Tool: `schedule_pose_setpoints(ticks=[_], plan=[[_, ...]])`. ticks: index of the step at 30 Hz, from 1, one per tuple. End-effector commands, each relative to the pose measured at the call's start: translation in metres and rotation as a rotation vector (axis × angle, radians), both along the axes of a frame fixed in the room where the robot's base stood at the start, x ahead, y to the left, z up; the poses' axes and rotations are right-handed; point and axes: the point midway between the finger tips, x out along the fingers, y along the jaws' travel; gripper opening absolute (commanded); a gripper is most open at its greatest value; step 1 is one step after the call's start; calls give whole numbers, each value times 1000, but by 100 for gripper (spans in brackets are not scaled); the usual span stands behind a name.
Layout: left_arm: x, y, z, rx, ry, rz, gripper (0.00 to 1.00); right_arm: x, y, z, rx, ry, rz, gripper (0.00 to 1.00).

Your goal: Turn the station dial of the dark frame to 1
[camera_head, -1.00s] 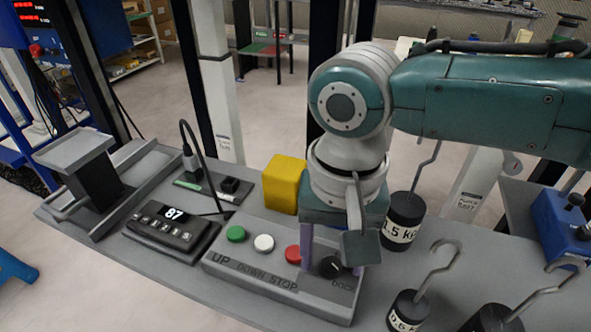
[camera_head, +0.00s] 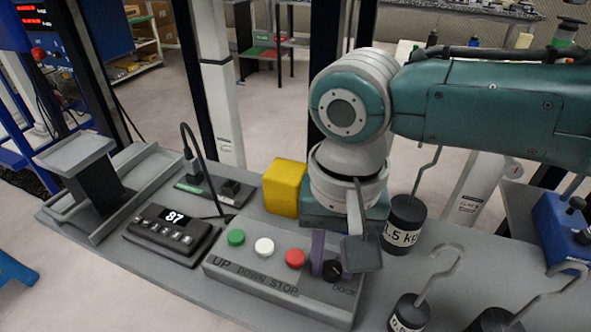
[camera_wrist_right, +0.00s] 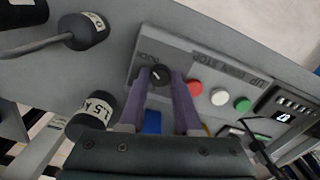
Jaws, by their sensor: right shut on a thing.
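The station dial (camera_head: 332,271) is a small black knob with a pale mark, at the right end of a grey control box (camera_head: 225,268). The box also carries green, white and red buttons and the words UP, DOWN, STOP and a partly hidden label by the dial. My right gripper (camera_head: 331,262) points down with its purple fingers shut on the dial's sides. In the right wrist view the dial (camera_wrist_right: 159,74) sits between both fingertips (camera_wrist_right: 160,80). The dial's numbers are too small to read. My left gripper is not in view.
A yellow block (camera_head: 284,187) stands behind the box. Black hooked weights (camera_head: 404,222) stand to the right, close to my right wrist. A black keypad showing 87 (camera_head: 172,232) lies to the left. A cable loops behind the keypad. Dark upright posts (camera_head: 195,80) rise behind the bench.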

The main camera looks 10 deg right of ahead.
Motion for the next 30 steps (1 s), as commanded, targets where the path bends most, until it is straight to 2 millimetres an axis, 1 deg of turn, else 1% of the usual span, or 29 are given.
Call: schedule_pose_setpoints(ticks=[7,14,20,30], plan=[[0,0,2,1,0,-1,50,0,0,1,0,0,15,0],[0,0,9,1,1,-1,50,0,0,2,1,2,110,0],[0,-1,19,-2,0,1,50,-1,0,2,1,4,268,0],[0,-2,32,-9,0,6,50,-1,0,1,0,3,590,0]])
